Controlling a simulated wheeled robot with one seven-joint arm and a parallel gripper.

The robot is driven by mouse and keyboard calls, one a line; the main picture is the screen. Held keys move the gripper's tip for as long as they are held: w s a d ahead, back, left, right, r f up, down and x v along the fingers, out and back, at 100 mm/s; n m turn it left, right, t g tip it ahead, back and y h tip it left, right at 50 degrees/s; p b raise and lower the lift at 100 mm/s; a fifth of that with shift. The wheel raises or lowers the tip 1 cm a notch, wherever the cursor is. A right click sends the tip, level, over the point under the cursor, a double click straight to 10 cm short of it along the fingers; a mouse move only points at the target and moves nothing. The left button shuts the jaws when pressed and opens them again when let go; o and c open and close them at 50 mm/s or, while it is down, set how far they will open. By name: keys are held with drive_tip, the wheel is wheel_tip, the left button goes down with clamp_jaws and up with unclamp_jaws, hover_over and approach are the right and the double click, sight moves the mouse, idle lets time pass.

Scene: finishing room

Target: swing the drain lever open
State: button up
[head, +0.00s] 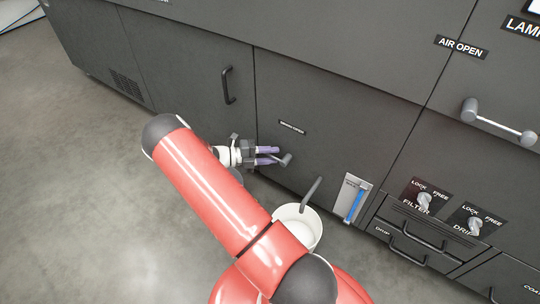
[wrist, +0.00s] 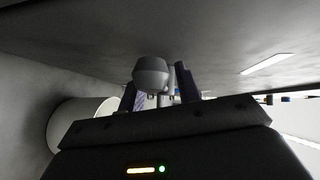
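The drain lever is a small grey handle (head: 286,159) low on the dark machine front, below a small label too fine to read. My gripper (head: 267,155) reaches it from the left, with its two purple fingers spread apart. In the wrist view the lever's rounded grey end (wrist: 150,74) stands between the fingers of my gripper (wrist: 158,90). It is near the left finger, and a gap shows on the right. I cannot tell whether either finger touches it. The lever's pivot is not clearly visible.
A white bucket (head: 316,236) stands on the floor under a grey spout (head: 311,194), partly behind my arm. A blue gauge (head: 355,204) is to its right, then drawers and the FILTER (head: 424,200) knob. A black door handle (head: 227,86) is above left. The floor at left is clear.

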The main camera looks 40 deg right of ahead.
clamp_jaws()
idle(0.3)
